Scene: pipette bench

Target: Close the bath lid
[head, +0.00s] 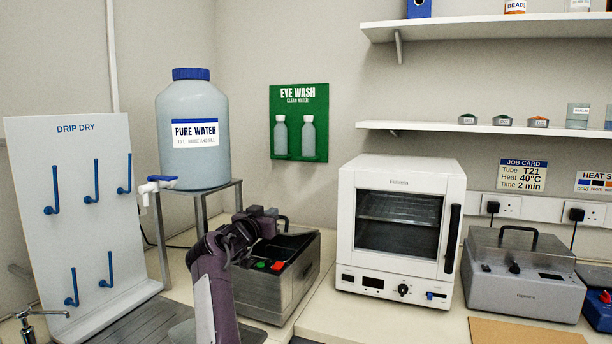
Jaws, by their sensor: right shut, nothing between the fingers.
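The bath appears to be the steel box (297,294) on the left bench, beside the white oven. Its top shows a dark recess, with a small green piece and a small red piece near the front. A black handle (284,220) shows at its back, apparently on the lid; the arm hides much of the lid, so I cannot tell its exact angle. My right gripper (266,222) is shut and empty over the back left of the bath, close to the handle. I cannot tell whether it touches. My left gripper is out of view.
A white oven (400,176) stands right of the bath. A grey lidded unit (522,283) with a handle stands farther right. A pure water bottle (193,120) on a metal stand and a drip-dry board (84,240) with blue pegs are at left.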

